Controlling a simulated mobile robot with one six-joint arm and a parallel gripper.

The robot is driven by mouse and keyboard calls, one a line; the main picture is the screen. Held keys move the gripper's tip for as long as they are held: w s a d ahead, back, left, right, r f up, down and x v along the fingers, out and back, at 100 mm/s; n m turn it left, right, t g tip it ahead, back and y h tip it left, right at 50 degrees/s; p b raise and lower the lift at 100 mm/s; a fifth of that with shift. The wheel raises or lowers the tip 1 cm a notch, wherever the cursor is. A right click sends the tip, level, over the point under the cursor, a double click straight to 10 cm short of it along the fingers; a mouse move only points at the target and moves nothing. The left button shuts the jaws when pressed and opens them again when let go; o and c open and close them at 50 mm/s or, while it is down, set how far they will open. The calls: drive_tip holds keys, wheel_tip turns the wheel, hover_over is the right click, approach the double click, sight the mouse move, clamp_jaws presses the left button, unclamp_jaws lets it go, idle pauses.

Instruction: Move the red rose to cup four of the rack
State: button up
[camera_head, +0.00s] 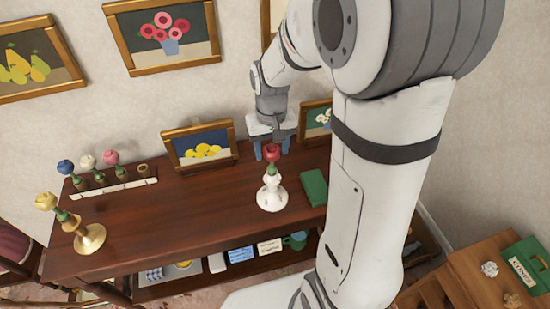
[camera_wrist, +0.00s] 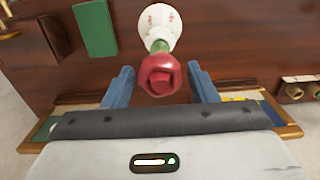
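The red rose (camera_head: 271,153) stands upright in a white vase (camera_head: 271,197) on the dark wooden table. In the wrist view the rose (camera_wrist: 160,75) lies between the two blue fingers, with gaps at both sides, and the vase (camera_wrist: 160,22) is beyond it. My gripper (camera_head: 271,149) is open just behind the bloom; it also shows in the wrist view (camera_wrist: 161,82). The rack (camera_head: 113,189) at the table's left holds several cups with blue, white and pink roses. Its rightmost cup (camera_head: 143,170) is empty. Cup numbers are not readable.
A yellow rose (camera_head: 46,201) stands in a brass holder (camera_head: 90,238) at the front left. A lemon picture (camera_head: 201,146) leans at the back between rack and gripper. A green book (camera_head: 314,188) lies right of the vase. Tabletop between rack and vase is clear.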

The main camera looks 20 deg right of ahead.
drive_tip(key=c, duration=0.5)
drive_tip(key=shift+c, duration=0.3)
drive_tip(key=shift+r+p, duration=1.15)
drive_tip(key=shift+r, duration=0.45)
drive_tip(key=shift+r+p, duration=0.5)
drive_tip(key=shift+r, duration=0.2)
